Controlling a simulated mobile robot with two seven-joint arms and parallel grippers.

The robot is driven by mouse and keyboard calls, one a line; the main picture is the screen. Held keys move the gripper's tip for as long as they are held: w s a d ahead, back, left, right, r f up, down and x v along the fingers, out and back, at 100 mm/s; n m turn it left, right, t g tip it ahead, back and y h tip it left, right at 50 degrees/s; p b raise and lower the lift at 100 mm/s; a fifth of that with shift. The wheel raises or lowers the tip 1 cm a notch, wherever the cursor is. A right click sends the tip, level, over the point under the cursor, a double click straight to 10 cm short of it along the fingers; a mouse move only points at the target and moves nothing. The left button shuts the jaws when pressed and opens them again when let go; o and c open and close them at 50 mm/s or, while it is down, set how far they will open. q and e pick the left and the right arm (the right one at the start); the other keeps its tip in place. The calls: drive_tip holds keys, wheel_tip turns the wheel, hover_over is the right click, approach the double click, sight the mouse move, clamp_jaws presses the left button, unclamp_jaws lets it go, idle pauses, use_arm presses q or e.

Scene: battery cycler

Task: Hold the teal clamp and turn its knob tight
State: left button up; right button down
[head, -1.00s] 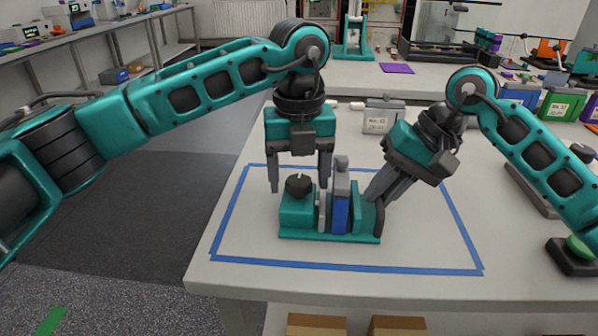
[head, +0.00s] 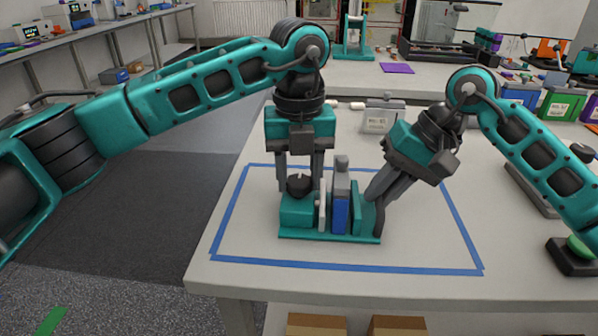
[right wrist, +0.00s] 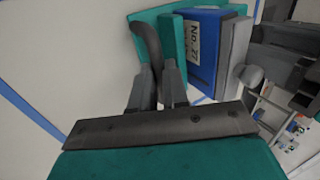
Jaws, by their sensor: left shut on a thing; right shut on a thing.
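The teal clamp (head: 298,210) stands on the table inside a blue tape outline, with a black knob (head: 299,186) on its left block. A blue and grey battery cell (head: 341,212) stands upright in the clamp beside a pale plate (head: 322,212). My left gripper (head: 299,186) points down from above and is shut on the black knob, one finger on each side. My right gripper (head: 373,200) comes in tilted from the right and is shut on the dark curved handle at the clamp's right end. In the right wrist view the fingers (right wrist: 160,85) close on this handle (right wrist: 147,42).
The blue tape (head: 350,270) frames the clamp, with bare table around it. A grey labelled cell (head: 383,116) stands behind. A green button on a dark base (head: 578,250) is at the right. Blue and green boxes (head: 562,104) stand at the back right.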

use_arm(q)
drive_tip(key=m, duration=1.2)
drive_tip(key=shift+m, duration=0.4)
drive_tip(key=m, duration=1.1)
drive_tip(key=shift+w+r, duration=0.1)
drive_tip(key=shift+m, duration=0.3)
idle(1.1)
drive_tip(key=o, duration=1.1)
drive_tip(key=shift+c, duration=0.2)
